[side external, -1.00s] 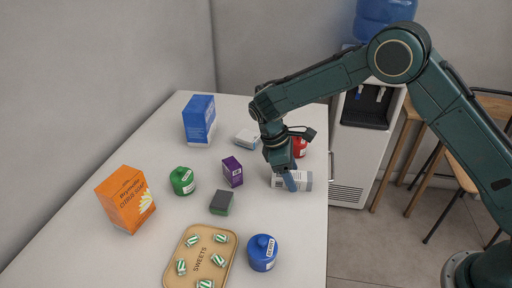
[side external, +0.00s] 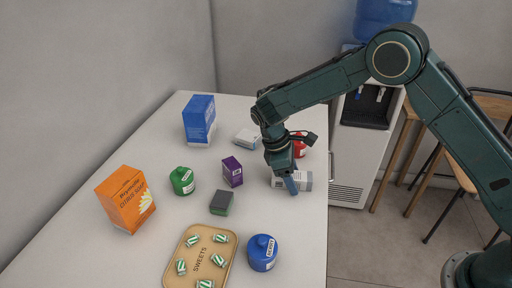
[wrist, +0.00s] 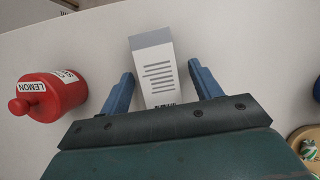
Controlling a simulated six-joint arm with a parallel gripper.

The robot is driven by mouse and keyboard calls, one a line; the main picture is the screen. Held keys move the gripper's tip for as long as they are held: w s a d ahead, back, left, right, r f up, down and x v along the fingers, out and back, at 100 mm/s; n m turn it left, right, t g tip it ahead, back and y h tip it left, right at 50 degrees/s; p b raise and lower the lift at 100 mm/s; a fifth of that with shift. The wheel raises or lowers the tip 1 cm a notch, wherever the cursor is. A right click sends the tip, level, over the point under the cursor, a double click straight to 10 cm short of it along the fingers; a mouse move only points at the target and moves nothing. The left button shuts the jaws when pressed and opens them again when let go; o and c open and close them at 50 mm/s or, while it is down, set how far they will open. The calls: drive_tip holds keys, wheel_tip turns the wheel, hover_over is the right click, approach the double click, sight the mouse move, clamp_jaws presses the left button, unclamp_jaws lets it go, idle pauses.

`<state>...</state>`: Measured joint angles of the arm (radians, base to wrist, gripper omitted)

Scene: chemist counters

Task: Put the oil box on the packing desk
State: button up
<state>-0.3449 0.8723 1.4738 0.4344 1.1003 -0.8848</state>
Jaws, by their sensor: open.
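A white and grey box with lines of dark print (side external: 304,181) lies on the white counter (side external: 255,225) near its right edge. In the wrist view the box (wrist: 157,75) sits between the two blue fingers of my gripper (wrist: 161,67). The fingers are open, with a gap on each side of the box. My gripper (side external: 291,185) is down at the box in the side view and hides part of it. No readable label names the oil box, so I cannot tell for sure that this is it. I cannot tell which surface is the packing desk.
A red lemon jar (wrist: 48,96) stands left of the box in the wrist view. The counter also holds a purple box (side external: 232,171), green jar (side external: 182,181), dark box (side external: 221,203), blue jar (side external: 262,252), sweets tray (side external: 211,260), orange soap box (side external: 126,199) and blue box (side external: 199,119).

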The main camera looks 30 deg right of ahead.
drive_tip(key=shift+f, duration=0.1)
drive_tip(key=c, duration=1.1)
drive_tip(key=shift+c, duration=0.2)
drive_tip(key=shift+r, duration=5.2)
